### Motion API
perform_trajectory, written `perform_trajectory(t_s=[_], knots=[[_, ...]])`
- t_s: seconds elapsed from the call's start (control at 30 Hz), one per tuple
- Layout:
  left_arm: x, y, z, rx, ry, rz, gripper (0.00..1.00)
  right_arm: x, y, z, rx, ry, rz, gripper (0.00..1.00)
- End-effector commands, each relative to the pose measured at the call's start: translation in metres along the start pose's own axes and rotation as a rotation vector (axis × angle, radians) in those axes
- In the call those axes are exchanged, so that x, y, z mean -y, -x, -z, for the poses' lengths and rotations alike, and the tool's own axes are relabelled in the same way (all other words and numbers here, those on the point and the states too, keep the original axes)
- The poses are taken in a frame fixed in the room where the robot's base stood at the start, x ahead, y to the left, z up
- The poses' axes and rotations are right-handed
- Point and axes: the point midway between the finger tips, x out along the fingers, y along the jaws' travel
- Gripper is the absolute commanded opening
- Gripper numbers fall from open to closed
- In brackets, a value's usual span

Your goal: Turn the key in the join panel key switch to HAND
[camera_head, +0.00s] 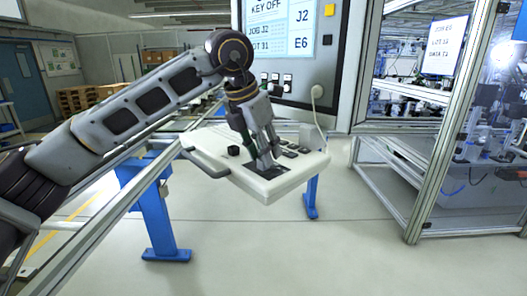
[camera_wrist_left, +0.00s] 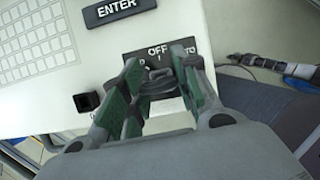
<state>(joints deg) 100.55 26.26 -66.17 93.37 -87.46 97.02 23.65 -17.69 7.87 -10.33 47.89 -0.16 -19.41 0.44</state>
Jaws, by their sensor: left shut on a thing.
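The white join panel (camera_head: 225,147) has a dark key switch plate (camera_head: 279,170), which also shows in the left wrist view (camera_wrist_left: 188,43). My left gripper (camera_head: 265,163) points down onto the switch. In the left wrist view its green-padded fingers (camera_wrist_left: 157,92) are shut on the dark key (camera_wrist_left: 158,82), one on each side. The key's exact angle is hard to tell. My right gripper is not in view.
A screen (camera_head: 285,25) behind the panel reads KEY OFF. An ENTER label (camera_wrist_left: 116,9) and a black square knob (camera_wrist_left: 86,101) lie near the switch. A white cable (camera_head: 317,105) hangs behind. Blue legs (camera_head: 160,215) and a framed glass cell (camera_head: 440,150) stand around.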

Motion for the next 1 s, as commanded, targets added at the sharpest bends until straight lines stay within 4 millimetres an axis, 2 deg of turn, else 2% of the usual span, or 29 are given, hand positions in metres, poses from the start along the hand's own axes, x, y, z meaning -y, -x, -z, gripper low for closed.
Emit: perform_trajectory(t_s=[0.2,0.67,1.0], knots=[[0.000,0.000,0.000,0.001,0.036,-0.017,0.08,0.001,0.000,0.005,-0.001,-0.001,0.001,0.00],[0.000,0.000,0.000,0.000,0.054,-0.024,0.08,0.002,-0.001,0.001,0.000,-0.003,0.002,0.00],[0.000,-0.001,0.000,0.001,0.206,-0.088,0.08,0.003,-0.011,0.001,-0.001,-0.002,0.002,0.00]])
